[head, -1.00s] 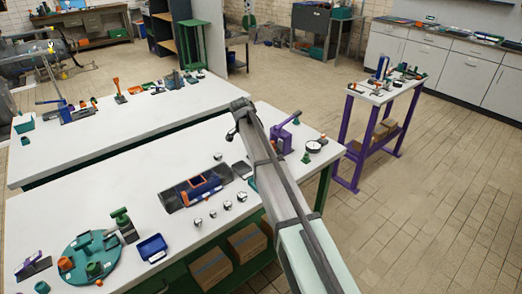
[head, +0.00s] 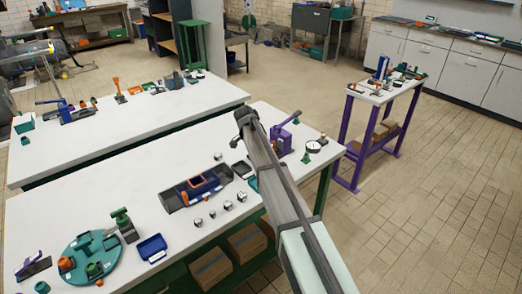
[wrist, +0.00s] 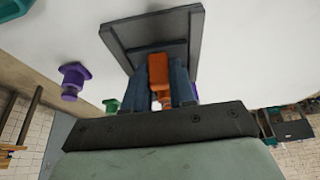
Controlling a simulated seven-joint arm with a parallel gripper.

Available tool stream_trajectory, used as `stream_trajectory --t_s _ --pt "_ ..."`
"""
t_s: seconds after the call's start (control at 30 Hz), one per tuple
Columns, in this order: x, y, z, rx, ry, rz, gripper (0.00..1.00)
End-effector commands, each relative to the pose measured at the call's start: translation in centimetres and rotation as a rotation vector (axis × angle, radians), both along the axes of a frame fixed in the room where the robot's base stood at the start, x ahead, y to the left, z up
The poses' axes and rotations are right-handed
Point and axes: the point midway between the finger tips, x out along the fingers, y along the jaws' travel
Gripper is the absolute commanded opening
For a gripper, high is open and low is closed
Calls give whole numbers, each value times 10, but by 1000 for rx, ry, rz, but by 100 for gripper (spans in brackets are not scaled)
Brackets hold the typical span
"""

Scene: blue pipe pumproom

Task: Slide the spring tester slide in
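In the wrist view, the blue-grey fingers of my gripper (wrist: 158,85) stand close on both sides of an upright orange block (wrist: 158,72), with no gap visible. The block appears to be the grip of the spring tester slide. Beyond it is a dark grey rimmed plate (wrist: 122,38), apparently part of the tester. A bit of purple shows behind the right finger. In the head view, a dark grey plate (head: 242,169) shows left of my arm. My fingers and the orange block are hidden behind my arm there. How far the slide is in cannot be told.
A dark tray with a blue and orange fixture (head: 203,187) lies left of my arm, with several small metal pieces in front. A purple lever device (head: 283,138) and a white-faced gauge (head: 313,147) stand to the right.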

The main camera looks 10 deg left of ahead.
Motion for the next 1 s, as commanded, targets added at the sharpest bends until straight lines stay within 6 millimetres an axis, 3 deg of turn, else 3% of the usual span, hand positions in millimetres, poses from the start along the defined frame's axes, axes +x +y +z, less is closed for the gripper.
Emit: stream_trajectory --t_s 0.23,0.67,1.0 --pt "0 0 0 0 0 0 0" --pt "2 -2 0 0 -1 -1 0" --pt "35 -34 0 -1 0 -3 0"
